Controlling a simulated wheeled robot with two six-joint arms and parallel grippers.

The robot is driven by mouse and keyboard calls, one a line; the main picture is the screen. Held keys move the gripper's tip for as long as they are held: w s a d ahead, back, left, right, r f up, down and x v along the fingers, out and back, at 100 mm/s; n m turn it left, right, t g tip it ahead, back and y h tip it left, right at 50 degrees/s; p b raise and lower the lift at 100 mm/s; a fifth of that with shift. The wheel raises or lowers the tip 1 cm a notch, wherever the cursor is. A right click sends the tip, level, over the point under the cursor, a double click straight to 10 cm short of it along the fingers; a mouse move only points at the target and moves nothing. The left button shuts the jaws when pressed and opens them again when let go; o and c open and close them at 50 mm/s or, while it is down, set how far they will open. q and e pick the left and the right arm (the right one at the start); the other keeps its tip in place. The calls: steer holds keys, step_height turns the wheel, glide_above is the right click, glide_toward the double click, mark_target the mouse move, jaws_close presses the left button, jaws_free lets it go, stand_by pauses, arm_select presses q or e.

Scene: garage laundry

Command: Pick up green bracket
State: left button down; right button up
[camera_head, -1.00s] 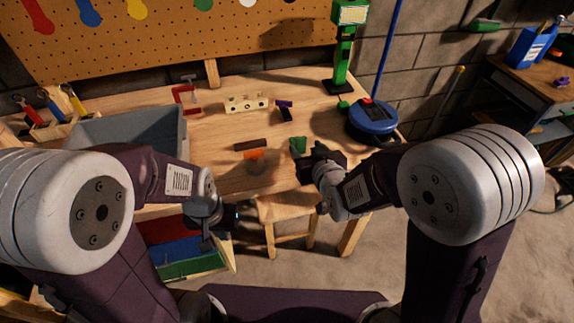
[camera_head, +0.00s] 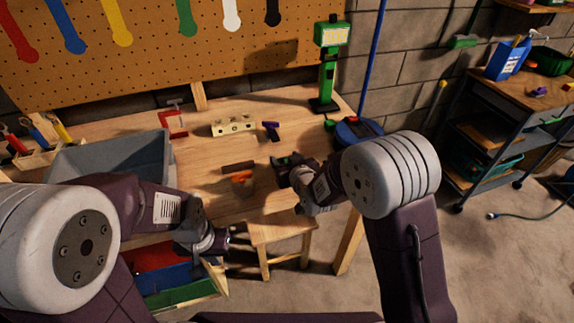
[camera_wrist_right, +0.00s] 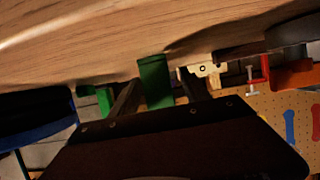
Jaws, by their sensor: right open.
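The green bracket (camera_wrist_right: 154,82) shows in the right wrist view as a green block on the wooden tabletop, between the two fingers of my right gripper (camera_wrist_right: 160,90). The fingers are open, one to each side of it; I cannot tell whether either touches it. In the head view the bracket (camera_head: 281,160) is mostly hidden by my right gripper (camera_head: 284,170), which is low over the right part of the workbench. My left gripper (camera_head: 222,240) hangs in front of the bench near the open drawer, and its jaws are unclear.
On the workbench (camera_head: 205,150) are a dark bar (camera_head: 238,167), an orange piece (camera_head: 242,178), a cream block (camera_head: 233,125), a red clamp (camera_head: 173,122) and a grey bin (camera_head: 110,160). A stool (camera_head: 280,228) is in front.

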steer(key=shift+s+r, duration=0.1)
steer(key=shift+s, duration=0.05)
steer(key=shift+c, duration=1.3)
jaws_close()
step_height(320, 180, up, 10)
steer(key=p, duration=0.1)
